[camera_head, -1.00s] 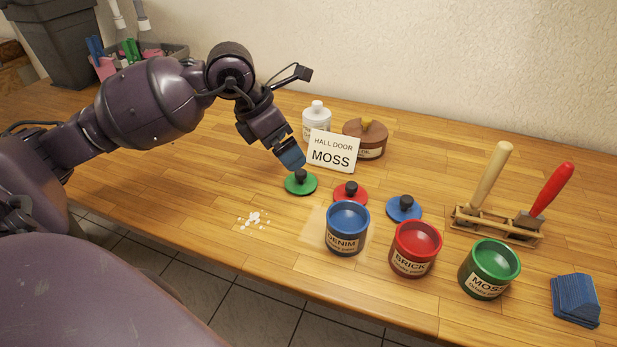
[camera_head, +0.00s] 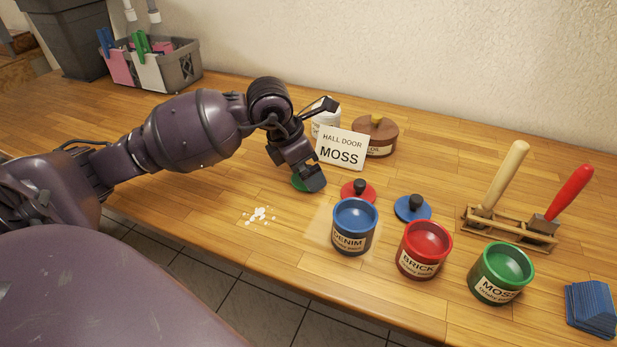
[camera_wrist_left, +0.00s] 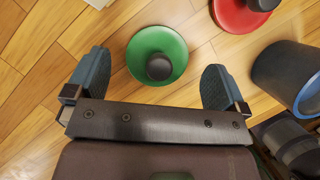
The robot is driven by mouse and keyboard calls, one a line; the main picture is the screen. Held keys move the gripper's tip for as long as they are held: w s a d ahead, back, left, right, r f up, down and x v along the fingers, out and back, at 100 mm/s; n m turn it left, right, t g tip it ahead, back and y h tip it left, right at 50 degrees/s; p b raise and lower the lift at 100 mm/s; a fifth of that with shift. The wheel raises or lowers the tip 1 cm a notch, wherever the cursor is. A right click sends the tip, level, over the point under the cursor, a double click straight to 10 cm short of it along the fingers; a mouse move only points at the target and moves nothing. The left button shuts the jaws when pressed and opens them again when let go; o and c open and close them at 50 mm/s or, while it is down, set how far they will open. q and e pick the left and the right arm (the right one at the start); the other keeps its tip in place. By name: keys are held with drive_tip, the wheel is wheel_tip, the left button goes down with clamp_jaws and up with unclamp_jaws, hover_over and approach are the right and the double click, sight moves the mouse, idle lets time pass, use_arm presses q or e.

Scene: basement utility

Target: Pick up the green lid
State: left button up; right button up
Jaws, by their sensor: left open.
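The green lid (camera_wrist_left: 146,42) lies flat on the wooden bench, with a dark round knob (camera_wrist_left: 159,67) on top. In the head view the green lid (camera_head: 299,182) is mostly hidden behind my left gripper (camera_head: 312,182), which is low over it. In the left wrist view my left gripper (camera_wrist_left: 156,82) is open, one blue fingertip on each side of the lid's lower part. The knob lies between the fingertips, and nothing is held. I cannot tell the exact height of the fingers over the bench. My right gripper is not in view.
A red lid (camera_head: 348,195) and a blue lid (camera_head: 413,208) lie nearby. DENIM (camera_head: 352,240), BRICK (camera_head: 419,264) and MOSS (camera_head: 491,286) cans stand in front. A HALL DOOR MOSS card (camera_head: 341,149) stands behind. White spots (camera_head: 260,214) mark the bench at left.

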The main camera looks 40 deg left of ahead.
use_arm(q)
drive_tip(key=shift+x, duration=0.85)
drive_tip(key=c, duration=0.9)
drive_tip(key=shift+r, duration=0.15)
